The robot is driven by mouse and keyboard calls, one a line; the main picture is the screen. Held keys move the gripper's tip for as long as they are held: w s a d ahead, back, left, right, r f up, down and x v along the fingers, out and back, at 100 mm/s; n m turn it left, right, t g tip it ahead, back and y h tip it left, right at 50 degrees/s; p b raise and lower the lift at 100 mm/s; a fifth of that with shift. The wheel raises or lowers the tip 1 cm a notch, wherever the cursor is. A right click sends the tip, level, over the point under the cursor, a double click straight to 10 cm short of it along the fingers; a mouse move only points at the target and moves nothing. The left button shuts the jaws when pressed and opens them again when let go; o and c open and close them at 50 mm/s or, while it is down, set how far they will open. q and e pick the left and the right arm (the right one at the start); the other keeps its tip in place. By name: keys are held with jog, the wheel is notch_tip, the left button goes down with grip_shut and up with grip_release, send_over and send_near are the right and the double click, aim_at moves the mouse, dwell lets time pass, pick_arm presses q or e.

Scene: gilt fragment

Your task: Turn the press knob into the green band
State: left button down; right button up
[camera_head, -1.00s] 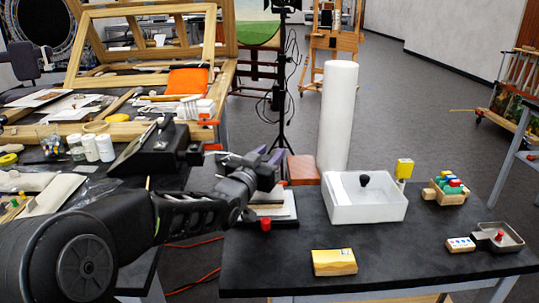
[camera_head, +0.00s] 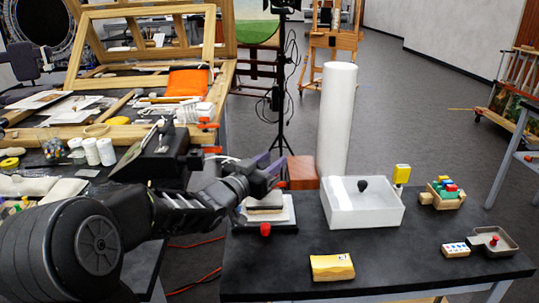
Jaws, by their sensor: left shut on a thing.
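A small press stands at the left of the black table, with a dark base (camera_head: 284,228), a pale sheet and a grey-brown block (camera_head: 266,203) on it. A red knob (camera_head: 265,230) sits at its front edge. No green band can be made out at this size. My left gripper (camera_head: 272,171) is above and behind the press, apart from the red knob. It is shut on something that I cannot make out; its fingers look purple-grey. My right gripper is not in view.
A white open box (camera_head: 365,216) holding a dark knobbed thing stands right of the press. Behind are a white roll (camera_head: 337,120) and a reddish block (camera_head: 302,172).

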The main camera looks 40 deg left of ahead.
pick_arm(q)
jog(key=h+p, duration=0.1)
jog(key=m+h+p, duration=0.2)
jog(key=shift+d+r+h, duration=0.2)
jog(key=shift+r+h, duration=0.05)
jog(key=shift+h, duration=0.05)
jog(key=shift+s+d+f+m+g+h+p, duration=0.15)
jog(key=shift+m+g+h+p, duration=0.1)
jog(key=shift+m+h+p, duration=0.35)
jog(key=shift+w+d+f+m+g+h+p, duration=0.15)
jog(key=shift+m+g+h+p, duration=0.1)
jog(key=shift+m+h+p, duration=0.35)
jog(key=shift+s+r+h, duration=0.1)
jog(key=shift+h, duration=0.2)
jog(key=c, duration=0.9)
grip_release()
jog(key=shift+b+v, duration=0.55)
jog(key=shift+v, duration=3.35)
jog(key=shift+d, duration=0.1)
